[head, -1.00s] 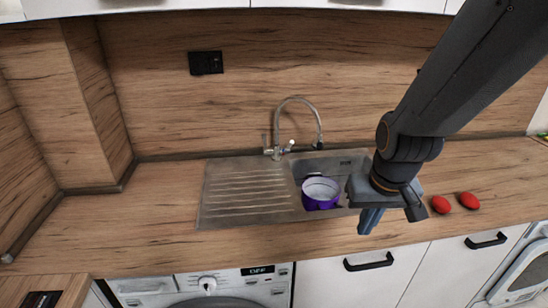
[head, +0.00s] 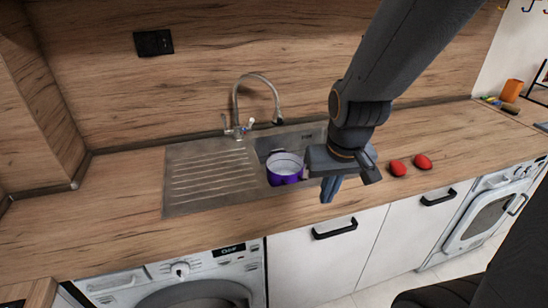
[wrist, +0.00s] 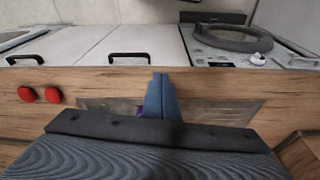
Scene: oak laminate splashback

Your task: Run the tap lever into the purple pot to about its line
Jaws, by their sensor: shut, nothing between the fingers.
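The purple pot (head: 284,171) stands in the sink basin in the head view, with a pale inside; I cannot make out its line or how full it is. In the wrist view only a sliver of purple (wrist: 139,112) shows beside my fingers. The tap (head: 240,105) has a curved spout over the basin, and its lever (head: 249,123) is at the base. No stream of water can be made out. My gripper (head: 328,190) is shut and empty, to the right of the pot and in front of the sink; its fingers also show in the wrist view (wrist: 160,97).
The steel sink's ribbed drainboard (head: 210,178) lies left of the basin. Two red objects, one of them a red one (head: 398,168), lie on the counter to the right. A washing machine (head: 175,272) is below. An orange cup (head: 511,90) stands far right. The left counter is clear.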

